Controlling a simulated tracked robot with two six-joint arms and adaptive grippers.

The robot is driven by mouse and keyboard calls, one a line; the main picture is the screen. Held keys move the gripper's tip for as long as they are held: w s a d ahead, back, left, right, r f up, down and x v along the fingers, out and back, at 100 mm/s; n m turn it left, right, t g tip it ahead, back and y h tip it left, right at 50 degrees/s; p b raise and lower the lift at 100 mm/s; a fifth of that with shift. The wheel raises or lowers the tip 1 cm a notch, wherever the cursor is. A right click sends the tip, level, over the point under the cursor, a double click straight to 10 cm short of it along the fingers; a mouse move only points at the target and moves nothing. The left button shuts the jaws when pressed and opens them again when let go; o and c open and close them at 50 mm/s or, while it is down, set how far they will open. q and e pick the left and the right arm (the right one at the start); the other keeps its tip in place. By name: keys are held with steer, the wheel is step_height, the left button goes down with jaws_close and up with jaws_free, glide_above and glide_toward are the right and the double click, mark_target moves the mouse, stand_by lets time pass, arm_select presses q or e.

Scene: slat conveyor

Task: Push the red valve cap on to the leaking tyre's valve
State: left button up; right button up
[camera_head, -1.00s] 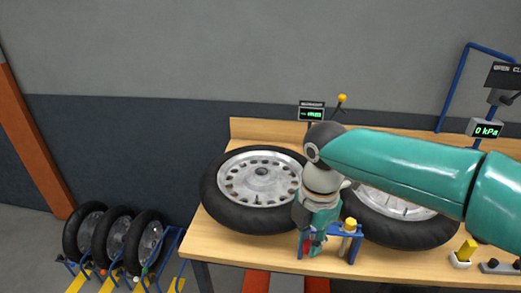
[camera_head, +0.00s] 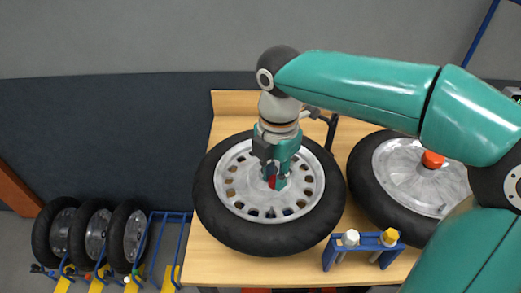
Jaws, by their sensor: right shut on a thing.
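My right gripper (camera_head: 273,178) is shut on the small red valve cap (camera_head: 272,182), which shows between its fingers. It points down over the wheel of the left tyre (camera_head: 223,229), near the hub. The tyre lies flat on the bench, with a silver rim that has a ring of holes. The gripper hides part of the rim, and I cannot make out a valve or tell whether the cap touches anything. A second tyre (camera_head: 370,190) lies flat to the right, partly behind my arm. My left gripper is not in view.
A blue rack (camera_head: 341,246) with a white cap (camera_head: 351,237) and a yellow cap (camera_head: 390,236) stands at the bench's front. An orange-red knob (camera_head: 433,159) shows over the right wheel. Several upright tyres (camera_head: 94,235) stand on the floor at left.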

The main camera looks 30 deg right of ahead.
mark_target(272, 207)
steer(key=shift+w+f, duration=0.25)
steer(key=shift+w, duration=0.25)
steer(key=shift+s+d+f+b, duration=0.1)
steer(key=shift+s+f+b, duration=0.15)
steer(key=shift+f+b, duration=0.6)
step_height(272, 207, down, 3)
steer(key=b, duration=0.3)
steer(key=shift+w+f, duration=0.1)
steer(key=shift+f+b, duration=1.05)
steer(key=shift+f, duration=0.25)
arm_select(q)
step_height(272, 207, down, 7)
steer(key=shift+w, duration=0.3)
arm_select(e)
steer(key=shift+f, duration=0.2)
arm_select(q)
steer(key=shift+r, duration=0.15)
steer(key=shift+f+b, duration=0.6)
arm_select(e)
steer(key=shift+f, duration=0.8)
